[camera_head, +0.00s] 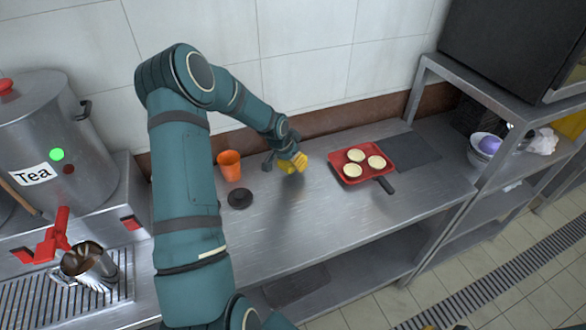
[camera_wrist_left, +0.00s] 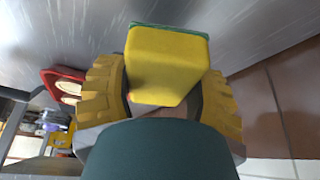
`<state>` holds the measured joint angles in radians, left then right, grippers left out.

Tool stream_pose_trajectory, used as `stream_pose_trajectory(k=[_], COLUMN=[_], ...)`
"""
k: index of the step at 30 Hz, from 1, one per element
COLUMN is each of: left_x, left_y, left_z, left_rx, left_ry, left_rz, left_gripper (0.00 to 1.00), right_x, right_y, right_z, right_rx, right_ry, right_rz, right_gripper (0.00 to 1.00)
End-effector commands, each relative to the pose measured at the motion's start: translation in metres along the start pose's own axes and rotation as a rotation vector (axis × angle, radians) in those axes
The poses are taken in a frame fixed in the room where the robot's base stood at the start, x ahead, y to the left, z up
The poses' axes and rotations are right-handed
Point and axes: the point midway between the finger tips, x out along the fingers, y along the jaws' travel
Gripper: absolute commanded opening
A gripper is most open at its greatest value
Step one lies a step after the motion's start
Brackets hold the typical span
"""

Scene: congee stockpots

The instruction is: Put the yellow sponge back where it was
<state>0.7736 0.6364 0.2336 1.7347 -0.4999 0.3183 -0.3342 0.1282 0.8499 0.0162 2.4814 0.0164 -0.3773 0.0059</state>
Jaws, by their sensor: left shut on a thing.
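The yellow sponge (camera_wrist_left: 167,65) with a green layer along its far edge fills the middle of the left wrist view. My left gripper (camera_head: 295,162) is shut on it, with one yellow ridged finger on each side. In the head view the gripper hangs over the steel counter (camera_head: 335,215), right of the orange cup. Its shadow falls on the counter below. There the sponge and the yellow fingers are hard to tell apart.
An orange cup (camera_head: 229,165) and a dark round disc (camera_head: 240,197) lie left of the gripper. A red pan (camera_head: 352,177) with 3 pale round pieces and a dark mat (camera_head: 412,152) are to the right. The tea pot (camera_head: 40,135) stands far left. The counter front is clear.

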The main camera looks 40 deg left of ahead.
Motion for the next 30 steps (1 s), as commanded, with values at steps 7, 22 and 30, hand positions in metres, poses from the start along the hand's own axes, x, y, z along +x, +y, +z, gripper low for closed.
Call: stream_pose_trajectory(k=[7, 22, 30], left_x=[0.028, 0.036, 0.036], left_y=[0.001, 0.0, 0.0], left_z=[0.012, 0.015, 0.015], left_rx=[0.001, 0.001, 0.001], left_ry=[-0.001, 0.0, 0.0], left_rz=[0.002, 0.0, 0.0], left_gripper=[0.24, 0.74, 0.89], right_x=[0.003, 0.006, 0.005], right_y=[0.001, 0.002, 0.002], right_z=[0.0, 0.002, 0.002], right_rx=[0.0, -0.001, -0.001], right_ry=[0.0, -0.004, -0.003], right_rz=[0.001, 0.0, 0.0], right_gripper=[0.0, 0.0, 0.0])
